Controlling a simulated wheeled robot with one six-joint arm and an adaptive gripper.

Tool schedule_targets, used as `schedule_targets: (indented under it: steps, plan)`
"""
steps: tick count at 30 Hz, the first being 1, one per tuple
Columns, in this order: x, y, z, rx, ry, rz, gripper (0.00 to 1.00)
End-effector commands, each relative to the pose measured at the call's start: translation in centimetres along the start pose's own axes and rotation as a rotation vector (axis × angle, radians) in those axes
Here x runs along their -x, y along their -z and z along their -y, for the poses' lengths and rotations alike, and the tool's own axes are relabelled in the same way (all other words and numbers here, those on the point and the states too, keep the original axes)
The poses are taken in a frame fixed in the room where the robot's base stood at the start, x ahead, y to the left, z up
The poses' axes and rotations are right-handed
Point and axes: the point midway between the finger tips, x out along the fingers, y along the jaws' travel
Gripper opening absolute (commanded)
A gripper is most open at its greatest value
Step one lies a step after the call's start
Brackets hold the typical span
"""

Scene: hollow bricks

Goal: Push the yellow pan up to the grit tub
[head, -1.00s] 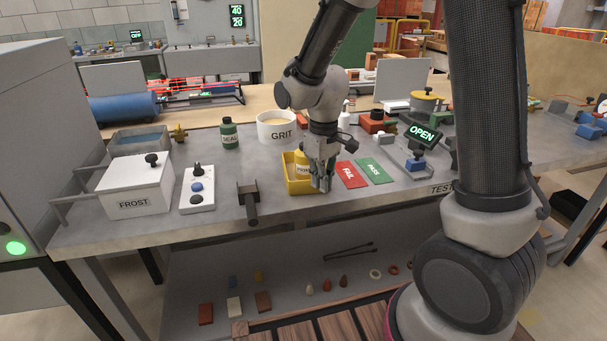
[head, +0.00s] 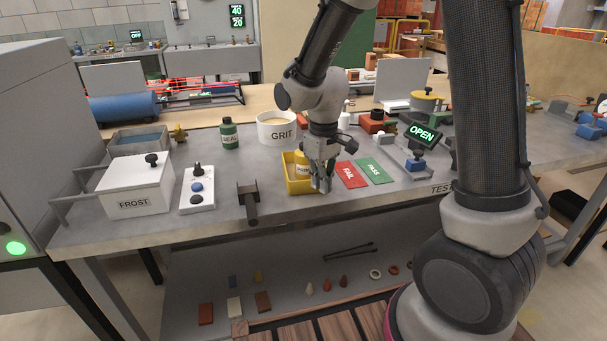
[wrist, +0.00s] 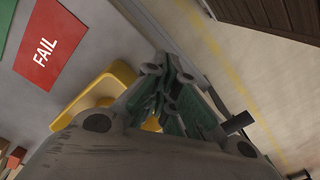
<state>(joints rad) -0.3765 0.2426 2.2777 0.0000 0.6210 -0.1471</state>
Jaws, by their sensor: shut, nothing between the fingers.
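The red FAIL card (head: 350,174) and green PASS card (head: 374,170) lie right of my gripper. A green SEAL bottle (head: 229,134) stands left of the tub. A dark clamp-like tool (head: 249,200) lies left of the pan at the bench edge.

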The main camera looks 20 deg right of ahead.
Motion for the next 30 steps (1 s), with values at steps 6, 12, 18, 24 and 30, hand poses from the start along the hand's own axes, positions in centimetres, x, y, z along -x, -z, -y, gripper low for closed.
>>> schedule_targets:
  steps: [6, 12, 18, 24, 30]
  plan:
    - [-1.1, 0.0, 0.0, 0.000, 0.000, 0.002, 0.00]
    - [-2.3, 0.0, 0.0, 0.000, 0.000, 0.001, 0.00]
    - [-2.7, 0.0, 0.0, 0.000, 0.000, 0.000, 0.00]
    - [-2.7, 0.0, 0.0, 0.000, 0.000, 0.000, 0.00]
    - [-2.7, 0.5, -0.3, -0.001, 0.000, 0.001, 0.00]
